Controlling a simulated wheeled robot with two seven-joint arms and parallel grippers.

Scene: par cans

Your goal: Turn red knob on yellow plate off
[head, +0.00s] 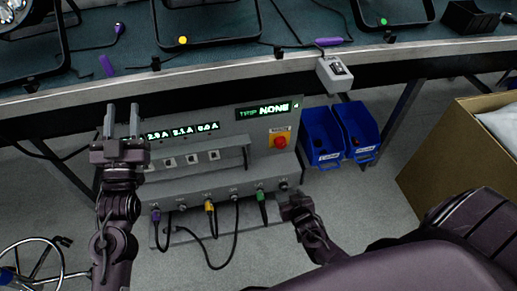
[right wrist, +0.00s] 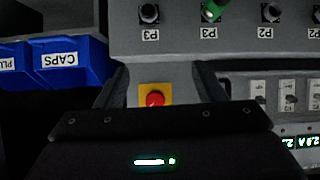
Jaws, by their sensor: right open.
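The red knob (head: 279,142) sits on a yellow plate (head: 289,132) on the right part of the grey panel's front, below the green "TRIP NONE" display (head: 268,111). In the right wrist view, which shows the panel upside down, the red knob (right wrist: 155,99) and yellow plate (right wrist: 145,89) appear between my right gripper's fingers (right wrist: 162,82). The fingers are spread and hold nothing; whether they touch the plate cannot be told. In the head view my right gripper (head: 294,203) is low, below the knob. My left gripper (head: 122,120) is raised before the panel's left end, fingers apart and empty.
Sockets with purple, yellow and green plugs (head: 260,196) line the panel's lower ledge, cables hanging down. Blue bins (head: 322,138) hang right of the panel. A switch box (head: 334,73) is on the bench edge. A cardboard box (head: 450,150) stands at right.

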